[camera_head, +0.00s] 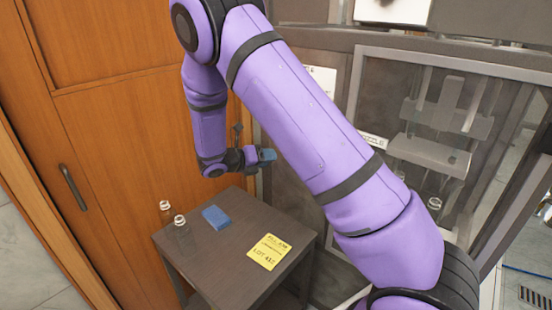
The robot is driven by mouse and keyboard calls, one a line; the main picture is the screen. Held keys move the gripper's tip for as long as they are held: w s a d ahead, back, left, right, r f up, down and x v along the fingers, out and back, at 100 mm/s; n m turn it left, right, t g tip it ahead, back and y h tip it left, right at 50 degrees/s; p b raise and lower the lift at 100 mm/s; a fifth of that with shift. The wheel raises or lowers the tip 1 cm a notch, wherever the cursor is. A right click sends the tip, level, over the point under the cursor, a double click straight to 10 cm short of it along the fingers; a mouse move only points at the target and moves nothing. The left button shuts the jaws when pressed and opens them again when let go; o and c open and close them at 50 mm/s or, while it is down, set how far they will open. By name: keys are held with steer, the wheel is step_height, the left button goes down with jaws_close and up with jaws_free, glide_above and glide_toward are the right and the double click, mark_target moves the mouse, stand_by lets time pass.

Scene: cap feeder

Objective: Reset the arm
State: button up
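My purple arm reaches across the view from the lower right to the upper left and bends down to the wrist. My gripper (258,156) is small in the picture, above the back edge of a dark side table (210,262), and points right. My forearm passes in front of part of the machine behind.
A wooden cabinet (130,130) stands left.

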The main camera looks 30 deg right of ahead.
steer(key=shift+a+r, duration=0.1)
steer(key=shift+a, duration=0.25)
steer(key=shift+r, duration=0.1)
steer(key=s+d+r+m+g+y, duration=0.1)
steer(key=s+r+m+y, duration=0.7)
steer(key=s+r+m, duration=0.8)
steer(key=s+a+r+m+t+y, duration=0.2)
steer(key=s+m, duration=0.4)
steer(key=s, duration=0.3)
steer(key=s+a+r+m+t+y, duration=0.3)
steer(key=s+r+m+y, duration=0.2)
steer(key=s, duration=0.4)
steer(key=shift+s+a+r+m, duration=0.25)
steer(key=shift+r+m, duration=0.45)
steer(key=shift+r, duration=0.35)
